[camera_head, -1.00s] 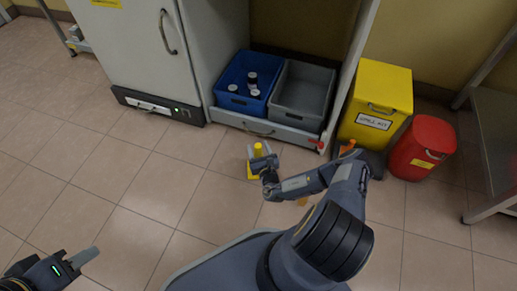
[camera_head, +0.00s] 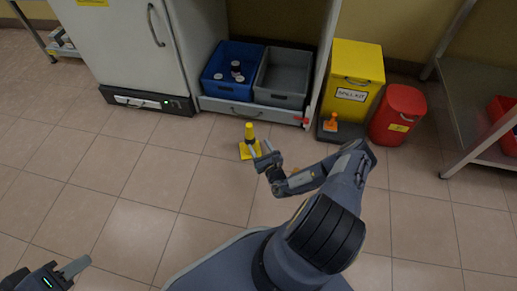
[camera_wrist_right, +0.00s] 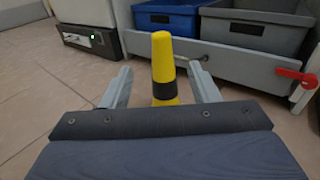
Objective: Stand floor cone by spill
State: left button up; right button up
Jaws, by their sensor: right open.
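A yellow floor cone (camera_head: 249,133) with a black band stands upright on its square yellow base on the tiles, left of the middle. My left gripper (camera_head: 72,268) is at the lower left, away from the cone.
A blue bin (camera_head: 213,82) with several small bottles and a grey bin (camera_head: 281,97) sit on a low shelf. To their right are a yellow spill kit box (camera_head: 357,66), a small orange cone (camera_head: 331,123) and a red bin (camera_head: 398,115). Floor left of the cone is clear.

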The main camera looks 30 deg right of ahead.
jog(key=w+a+r+n+y, duration=0.2)
jog(key=a+r+n+y, duration=0.2)
jog(key=r+n+y, duration=0.45)
jog(key=w+a+r+n+y, duration=0.3)
jog(key=a+r+n+y, duration=0.15)
jog(key=r, duration=0.75)
jog(key=s+a+r+n+g+y, duration=0.55)
jog(key=a+r+n+g, duration=0.25)
jog(key=r+n+g, duration=0.4)
jog(key=s+a+r+n+g+h, duration=0.25)
jog(key=s+r+n, duration=0.2)
jog(key=s, duration=0.25)
jog(key=s+a+r+n+g+h, duration=0.1)
jog(key=s+r+n+h, duration=0.2)
jog(key=s+r, duration=0.35)
jog(key=s+d+n+t+h, duration=0.3)
jog(key=s+h, duration=0.3)
jog(key=s, duration=0.6)
jog(key=shift+s+d+f+t, duration=0.25)
jog(key=shift+s+d+t, duration=0.15)
jog(key=shift+d, duration=0.2)
jog(key=shift+n, duration=0.25)
